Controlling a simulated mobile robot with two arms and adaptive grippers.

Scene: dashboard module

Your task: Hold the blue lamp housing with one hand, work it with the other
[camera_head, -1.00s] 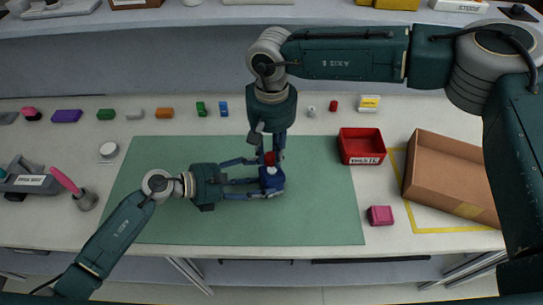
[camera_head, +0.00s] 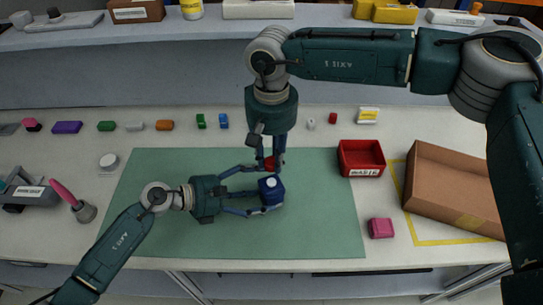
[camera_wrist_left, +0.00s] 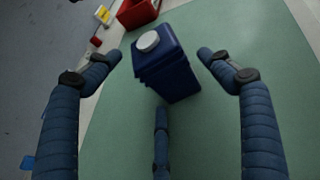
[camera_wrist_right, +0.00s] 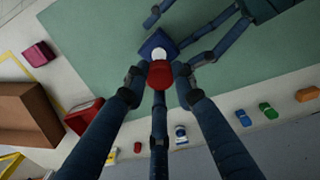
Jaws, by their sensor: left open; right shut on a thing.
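The blue lamp housing (camera_head: 271,191) stands on the green mat (camera_head: 320,225), with a white round piece on its top. My left gripper (camera_head: 262,190) is open, with its fingers spread to either side of the housing. In the left wrist view the housing (camera_wrist_left: 172,68) is between the spread fingertips, with gaps visible on both sides. My right gripper (camera_wrist_right: 159,78) points down and is shut on a red round part (camera_wrist_right: 160,75). This red part (camera_head: 269,163) shows just behind the housing in the head view, apart from its white piece.
A red bin (camera_head: 361,158) and an open cardboard box (camera_head: 455,192) stand to the right. A pink block (camera_head: 381,228) lies nearby. Several small coloured blocks line the table's back, with a white round item (camera_head: 109,161) at left. The mat's front is clear.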

